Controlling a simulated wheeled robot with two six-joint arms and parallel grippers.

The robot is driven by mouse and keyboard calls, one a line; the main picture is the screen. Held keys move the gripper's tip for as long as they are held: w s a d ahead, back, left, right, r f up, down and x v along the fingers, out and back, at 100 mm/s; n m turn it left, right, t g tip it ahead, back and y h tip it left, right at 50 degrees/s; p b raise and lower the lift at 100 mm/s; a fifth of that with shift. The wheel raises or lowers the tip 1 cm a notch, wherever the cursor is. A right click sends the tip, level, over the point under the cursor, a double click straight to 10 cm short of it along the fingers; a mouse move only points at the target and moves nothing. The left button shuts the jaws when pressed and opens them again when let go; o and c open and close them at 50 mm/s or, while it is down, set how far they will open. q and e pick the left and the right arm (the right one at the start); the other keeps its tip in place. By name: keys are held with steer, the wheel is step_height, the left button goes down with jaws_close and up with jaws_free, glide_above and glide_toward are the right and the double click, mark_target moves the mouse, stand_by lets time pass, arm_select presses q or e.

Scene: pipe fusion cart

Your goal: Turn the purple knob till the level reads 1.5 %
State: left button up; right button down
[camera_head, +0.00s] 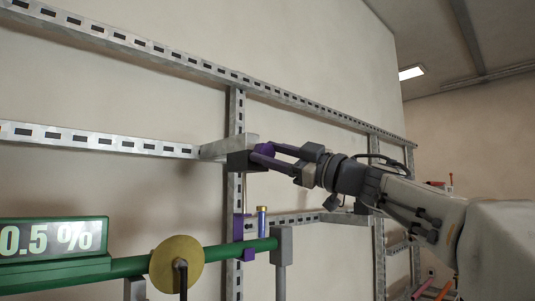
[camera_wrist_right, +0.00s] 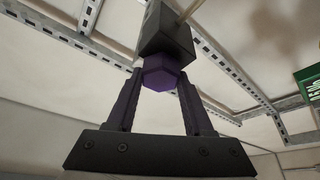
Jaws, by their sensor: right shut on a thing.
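The purple knob (camera_wrist_right: 160,72) is faceted and sits on the end of a dark block (camera_wrist_right: 167,30). In the head view the dark block (camera_head: 238,161) is fixed at the end of a metal rail, and the fingers largely hide the knob. My right gripper (camera_head: 265,156) reaches in from the right and is shut on the knob; in the wrist view its two fingers (camera_wrist_right: 160,82) press it from both sides. The level display (camera_head: 52,239) is a green-framed screen at the lower left, reading 0.5 %. My left gripper is not in view.
A green pipe (camera_head: 220,256) with a yellow disc (camera_head: 177,264) runs below the gripper to a grey post (camera_head: 281,247). A purple bracket (camera_head: 238,228) and a small blue-and-yellow cylinder (camera_head: 262,223) stand at the pipe. Slotted metal rails (camera_head: 130,40) cross the wall behind.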

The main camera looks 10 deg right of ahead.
steer(key=shift+f+n+g, duration=0.15)
steer(key=shift+n+g, duration=0.15)
steer(key=shift+n, duration=0.1)
steer(key=shift+c, duration=1.4)
jaws_free()
steer(key=shift+s, duration=0.1)
steer(key=b+v, duration=0.6)
steer(key=v, duration=0.4)
steer(key=shift+d, duration=0.15)
